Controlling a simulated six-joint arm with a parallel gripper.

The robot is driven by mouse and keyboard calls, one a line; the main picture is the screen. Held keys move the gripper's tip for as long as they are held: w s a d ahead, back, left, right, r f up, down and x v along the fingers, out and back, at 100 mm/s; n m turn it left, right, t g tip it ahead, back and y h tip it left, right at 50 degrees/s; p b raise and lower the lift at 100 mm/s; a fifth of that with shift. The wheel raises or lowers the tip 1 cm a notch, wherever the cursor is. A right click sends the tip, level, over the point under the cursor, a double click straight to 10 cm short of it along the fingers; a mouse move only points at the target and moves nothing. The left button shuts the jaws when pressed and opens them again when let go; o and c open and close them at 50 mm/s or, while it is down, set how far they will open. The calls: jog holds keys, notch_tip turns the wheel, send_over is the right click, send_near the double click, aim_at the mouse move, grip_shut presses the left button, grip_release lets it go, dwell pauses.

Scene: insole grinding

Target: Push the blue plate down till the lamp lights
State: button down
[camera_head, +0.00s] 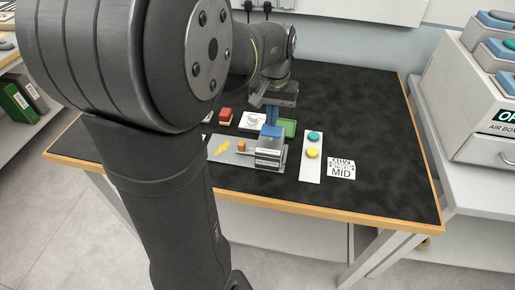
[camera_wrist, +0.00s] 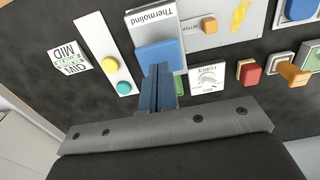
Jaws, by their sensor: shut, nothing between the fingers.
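The blue plate (camera_wrist: 160,58) lies on a pale device labelled "Thermolnd" (camera_wrist: 152,18) in the wrist view. In the head view the blue plate (camera_head: 270,131) shows behind a silvery metal block. My gripper (camera_wrist: 157,70) is shut and empty, its blue-grey fingers pointing at the near edge of the plate. It also shows in the head view (camera_head: 272,118), coming down from above at the plate. I cannot tell whether the fingertips touch it. I cannot tell which part is the lamp; an orange dome (camera_wrist: 209,24) beside the device looks unlit.
A white strip with teal (camera_head: 314,136) and yellow (camera_head: 312,153) buttons stands to the right, beside a "MID" card (camera_head: 341,169). A red button (camera_head: 225,114) is to the left, behind the device. The dark tabletop's right side (camera_head: 390,150) is clear.

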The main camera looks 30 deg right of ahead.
jog(key=shift+f, duration=1.45)
dwell(0.7)
notch_tip(320, 180, up, 9)
dwell(1.1)
